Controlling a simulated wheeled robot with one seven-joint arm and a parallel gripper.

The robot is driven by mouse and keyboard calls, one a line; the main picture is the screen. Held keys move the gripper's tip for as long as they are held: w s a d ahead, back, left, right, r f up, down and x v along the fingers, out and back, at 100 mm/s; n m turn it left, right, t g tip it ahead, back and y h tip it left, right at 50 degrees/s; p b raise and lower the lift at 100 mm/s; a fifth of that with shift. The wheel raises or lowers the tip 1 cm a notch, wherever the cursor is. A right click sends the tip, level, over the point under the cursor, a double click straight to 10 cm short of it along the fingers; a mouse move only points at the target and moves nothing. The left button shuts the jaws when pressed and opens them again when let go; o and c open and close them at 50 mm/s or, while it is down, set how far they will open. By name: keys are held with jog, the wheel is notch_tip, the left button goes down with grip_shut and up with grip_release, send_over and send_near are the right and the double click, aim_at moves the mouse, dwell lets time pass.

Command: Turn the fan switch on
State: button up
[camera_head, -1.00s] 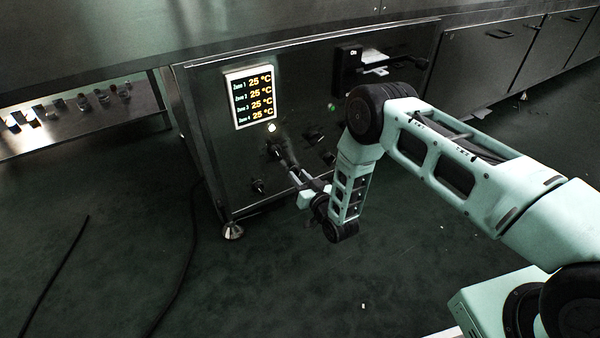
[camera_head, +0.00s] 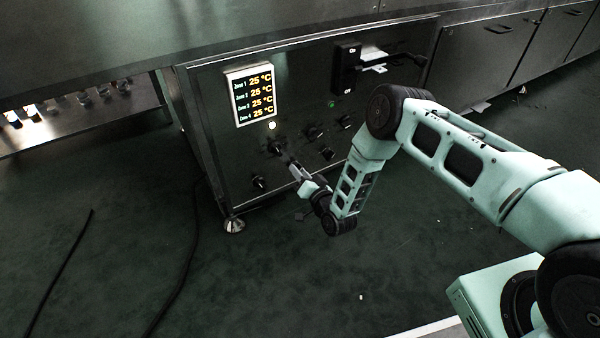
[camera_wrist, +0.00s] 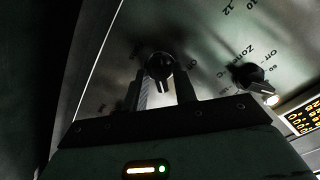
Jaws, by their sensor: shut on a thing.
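My gripper (camera_head: 291,166) is at the control panel (camera_head: 225,160) of the dryer, low and left of centre. In the wrist view its two fingers (camera_wrist: 163,88) are shut on a black rotary knob (camera_wrist: 159,66), one on each side of the knob's handle. In the head view the gripper hides this knob.
More knobs sit around my gripper, including one at lower left (camera_head: 258,183) and one to the right (camera_head: 327,153). A temperature display (camera_head: 252,97) reads 25 °C for all zones. A black On/Off box (camera_head: 346,68) is at upper right. Cables (camera_head: 185,260) lie on the floor.

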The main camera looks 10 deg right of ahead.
jog(key=o, duration=0.6)
jog(key=shift+s, duration=0.1)
jog(key=p+v, duration=0.7)
jog(key=v, duration=1)
jog(key=shift+s, duration=0.1)
